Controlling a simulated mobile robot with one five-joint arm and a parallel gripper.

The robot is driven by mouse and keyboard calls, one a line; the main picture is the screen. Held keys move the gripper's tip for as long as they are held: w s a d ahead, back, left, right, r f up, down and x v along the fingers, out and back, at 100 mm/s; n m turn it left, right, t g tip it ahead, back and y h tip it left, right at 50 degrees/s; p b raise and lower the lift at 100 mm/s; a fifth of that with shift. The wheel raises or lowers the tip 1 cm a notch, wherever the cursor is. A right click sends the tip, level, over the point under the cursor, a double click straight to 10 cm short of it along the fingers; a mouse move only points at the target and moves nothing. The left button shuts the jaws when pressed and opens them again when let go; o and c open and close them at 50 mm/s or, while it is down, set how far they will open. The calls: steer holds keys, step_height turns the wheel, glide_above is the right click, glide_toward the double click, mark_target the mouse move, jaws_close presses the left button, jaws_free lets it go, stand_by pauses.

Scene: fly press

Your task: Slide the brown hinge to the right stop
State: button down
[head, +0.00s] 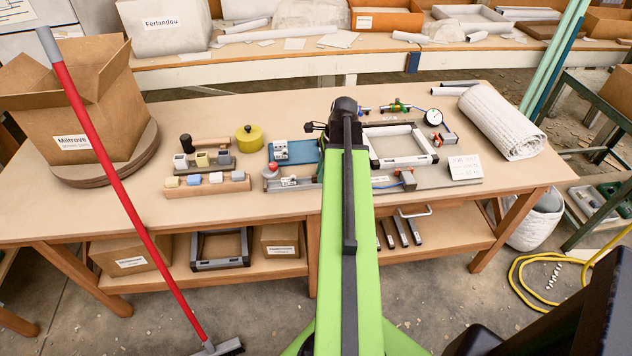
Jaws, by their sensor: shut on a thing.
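I cannot make out the brown hinge; my green arm covers the middle of the workplace. My gripper's fingers are hidden behind the black end of my arm. A grey plate (430,183) runs out from behind my arm to the right, with a small blue and grey block (408,180) on it. To the left of my arm, a low grey strip (300,184) shows, with a red-topped piece (271,171) at its left end. Whether these parts join behind my arm is hidden.
A blue tray (294,152) lies left of my arm, a grey-and-black frame (399,146) right of it. A round gauge (433,117), white roll (500,122), yellow tin (249,138) and wooden block rack (207,187) stand nearby. A red-handled broom (120,185) crosses the left front.

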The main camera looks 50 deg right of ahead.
steer(key=shift+d, duration=0.1)
steer(key=shift+s+d, duration=0.8)
steer(key=shift+s+d, duration=0.5)
steer(key=shift+d, duration=0.15)
steer(key=c, duration=1.2)
jaws_free()
steer(key=shift+c, duration=1.4)
